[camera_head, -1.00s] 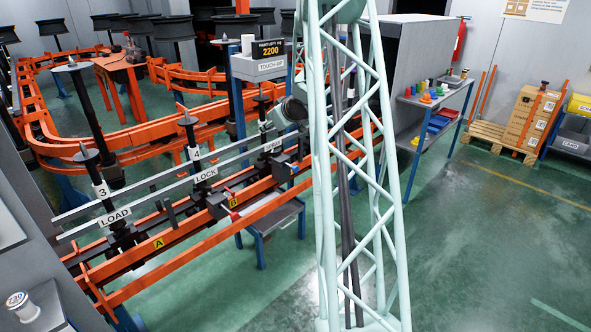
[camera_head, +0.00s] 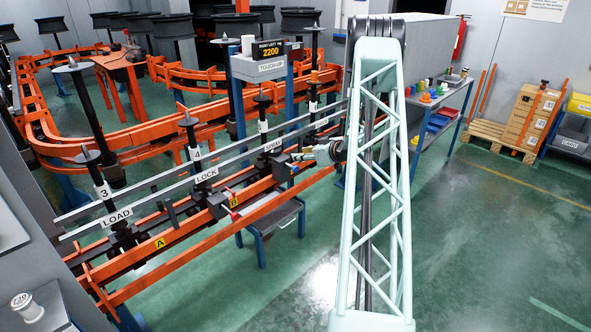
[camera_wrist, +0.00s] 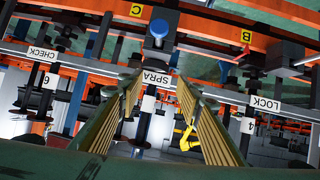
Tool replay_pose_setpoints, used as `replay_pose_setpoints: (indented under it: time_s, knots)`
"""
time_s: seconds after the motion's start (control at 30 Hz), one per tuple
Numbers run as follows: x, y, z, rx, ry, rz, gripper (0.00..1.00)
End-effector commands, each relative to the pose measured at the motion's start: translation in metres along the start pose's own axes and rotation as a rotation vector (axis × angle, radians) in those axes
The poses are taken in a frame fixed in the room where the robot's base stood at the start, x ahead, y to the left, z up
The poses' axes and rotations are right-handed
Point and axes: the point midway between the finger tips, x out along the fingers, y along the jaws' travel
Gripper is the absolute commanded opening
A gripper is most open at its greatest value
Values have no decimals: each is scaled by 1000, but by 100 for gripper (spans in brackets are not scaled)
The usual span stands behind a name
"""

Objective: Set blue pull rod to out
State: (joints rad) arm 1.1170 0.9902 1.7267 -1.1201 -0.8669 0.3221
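The blue pull rod shows as a round blue knob (camera_wrist: 158,29) on a dark block by the upside-down SPRAY label, at the top middle of the wrist view. My gripper (camera_wrist: 160,78) is open and empty, its two ridged finger pads spread left and right. The knob lies beyond the fingertips, roughly in line with the gap, and nothing touches it there. In the head view my gripper (camera_head: 300,156) is beside the orange rail near the SPRAY station, small and partly blended with dark parts behind it.
Orange rails carry stations labelled LOAD (camera_head: 116,217), LOCK (camera_head: 206,174) and SPRAY, with upright spindles. Red-tipped hardware (camera_head: 235,214) sits by the LOCK station. In the wrist view, the CHECK label (camera_wrist: 43,54) is left and the LOCK label (camera_wrist: 265,103) right. Open green floor lies right.

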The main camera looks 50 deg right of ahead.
Motion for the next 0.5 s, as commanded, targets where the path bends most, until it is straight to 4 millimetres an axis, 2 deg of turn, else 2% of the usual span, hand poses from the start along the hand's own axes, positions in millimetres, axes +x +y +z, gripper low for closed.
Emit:
replay_pose_setpoints:
  time_s: [0.03,0.23,0.5]
  knots:
    - [-1,4,14,10,6,-7,33]
    - [-7,16,55,40,41,-37,33]
    - [-13,22,89,68,75,-66,33]
